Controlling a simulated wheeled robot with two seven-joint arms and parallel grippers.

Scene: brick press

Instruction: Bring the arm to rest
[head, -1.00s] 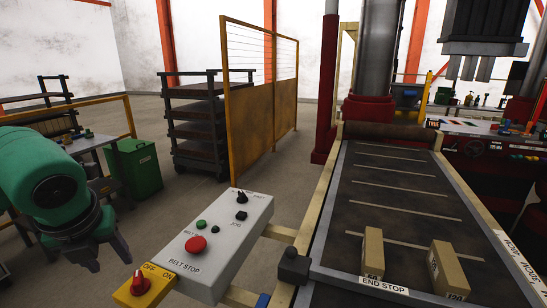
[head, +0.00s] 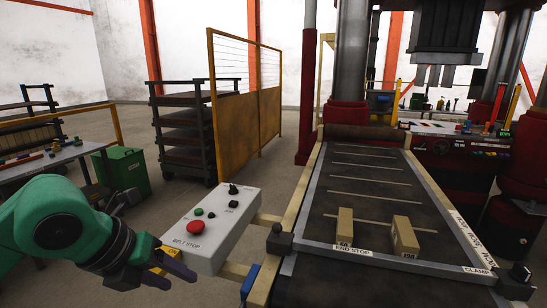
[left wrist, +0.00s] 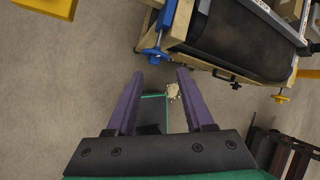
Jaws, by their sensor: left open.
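My left gripper (head: 180,278) comes in low from the left in the head view, on my green arm. It is in front of the yellow switch box (head: 175,264) and hides most of it, including its knob. I cannot tell whether the gripper touches the yellow box. My right gripper is not in view.
A grey control panel (head: 228,222) with a red belt stop button stands right of the gripper. The conveyor (head: 365,190) carries two tan bricks (head: 345,228) (head: 404,236) near its end stop. A green bin (head: 129,172) and a work table (head: 45,163) are at the left.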

